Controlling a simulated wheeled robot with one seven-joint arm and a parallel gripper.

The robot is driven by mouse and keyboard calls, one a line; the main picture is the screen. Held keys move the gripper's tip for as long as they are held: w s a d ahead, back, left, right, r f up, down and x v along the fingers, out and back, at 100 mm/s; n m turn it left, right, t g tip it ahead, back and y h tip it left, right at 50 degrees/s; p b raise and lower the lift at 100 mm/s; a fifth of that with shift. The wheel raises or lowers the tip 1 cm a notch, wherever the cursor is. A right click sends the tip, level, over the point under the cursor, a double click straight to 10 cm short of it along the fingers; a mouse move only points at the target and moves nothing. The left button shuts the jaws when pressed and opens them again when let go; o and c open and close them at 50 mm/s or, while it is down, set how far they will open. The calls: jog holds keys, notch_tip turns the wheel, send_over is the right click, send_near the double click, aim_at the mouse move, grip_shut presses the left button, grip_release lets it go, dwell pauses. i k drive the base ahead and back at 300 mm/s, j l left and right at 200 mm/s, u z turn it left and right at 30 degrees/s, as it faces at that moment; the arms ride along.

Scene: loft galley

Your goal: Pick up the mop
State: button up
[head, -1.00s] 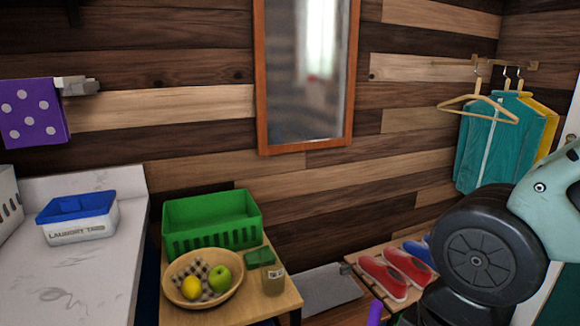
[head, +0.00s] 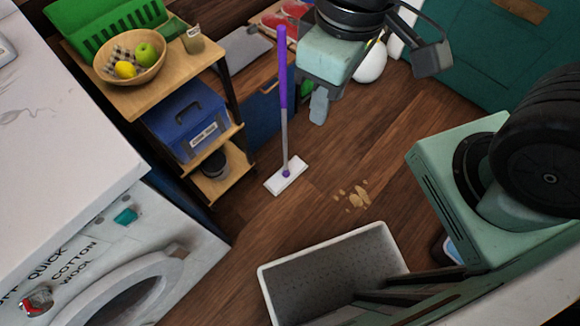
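The mop (head: 284,128) stands upright on the wooden floor in the head view. It has a purple upper handle, a grey pole and a flat white head (head: 287,175). My gripper (head: 318,108) points downward just right of the mop's handle in the picture, with a gap visible between them. It does not appear to hold anything. Its fingers overlap from this angle, so their opening is hidden.
A wooden shelf cart (head: 128,98) with a fruit bowl stands left of the mop. A white washing machine (head: 200,250) is at lower left. A grey open bin (head: 335,232) stands in front. Tan spots (head: 354,196) lie on otherwise open floor.

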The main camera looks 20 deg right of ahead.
aim_at(291, 170)
jog(key=k+j+z, duration=0.2)
jog(key=z, duration=2.3)
jog(key=l+u, duration=0.1)
jog(key=u, duration=2.3)
jog(key=l+u, duration=0.4)
jog(key=l, duration=0.35)
jog(key=k, duration=0.05)
